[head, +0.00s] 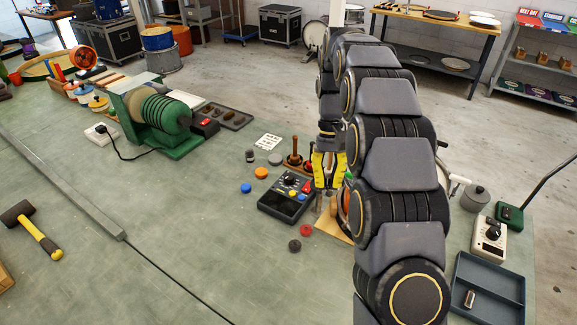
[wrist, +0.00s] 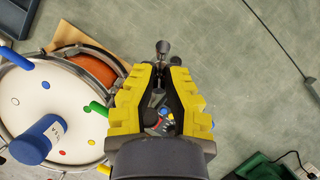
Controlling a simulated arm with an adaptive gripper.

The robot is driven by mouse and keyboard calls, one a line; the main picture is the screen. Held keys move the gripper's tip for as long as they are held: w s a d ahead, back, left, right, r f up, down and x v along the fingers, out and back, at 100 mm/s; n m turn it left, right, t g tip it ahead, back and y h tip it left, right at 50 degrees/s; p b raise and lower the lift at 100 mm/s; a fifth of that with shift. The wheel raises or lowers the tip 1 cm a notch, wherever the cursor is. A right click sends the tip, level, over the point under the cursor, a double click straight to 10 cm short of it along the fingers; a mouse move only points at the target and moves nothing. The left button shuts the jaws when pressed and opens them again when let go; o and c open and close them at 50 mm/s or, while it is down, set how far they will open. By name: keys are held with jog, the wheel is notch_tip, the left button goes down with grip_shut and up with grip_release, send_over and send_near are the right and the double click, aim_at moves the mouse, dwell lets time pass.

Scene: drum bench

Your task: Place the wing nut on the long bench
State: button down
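My gripper (head: 328,165) points down over the right middle of the long bench (head: 190,225), a wide green-grey top. In the wrist view its yellow fingers (wrist: 165,70) are close together at the tips. A small dark grey two-lobed piece, which looks like the wing nut (wrist: 162,48), sticks out from between the fingertips. It appears pinched there, clear of the bench; its lower part is hidden by the fingers. I cannot pick the wing nut out in the head view.
A drum (wrist: 75,105) with coloured pegs stands close beside my gripper. A black control box (head: 287,197) and upright wooden-handled tools (head: 294,152) are to its left. A blue-grey tray (head: 488,290) lies at right. The bench's front middle is largely clear, with a mallet (head: 32,228) at far left.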

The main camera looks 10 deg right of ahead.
jog(key=s+d+f+m+y, duration=0.1)
jog(key=s+d+f+m, duration=0.2)
jog(key=d, duration=0.6)
jog(key=m+t+y, duration=0.1)
jog(key=m, duration=0.2)
send_over(504, 319)
jog(key=f, duration=1.5)
jog(key=shift+w+d+f, duration=0.15)
jog(key=shift+w+d, duration=0.2)
jog(key=shift+d, duration=0.05)
jog(key=shift+f, duration=3.2)
jog(key=shift+f, duration=0.35)
jog(key=c, duration=1.1)
grip_release()
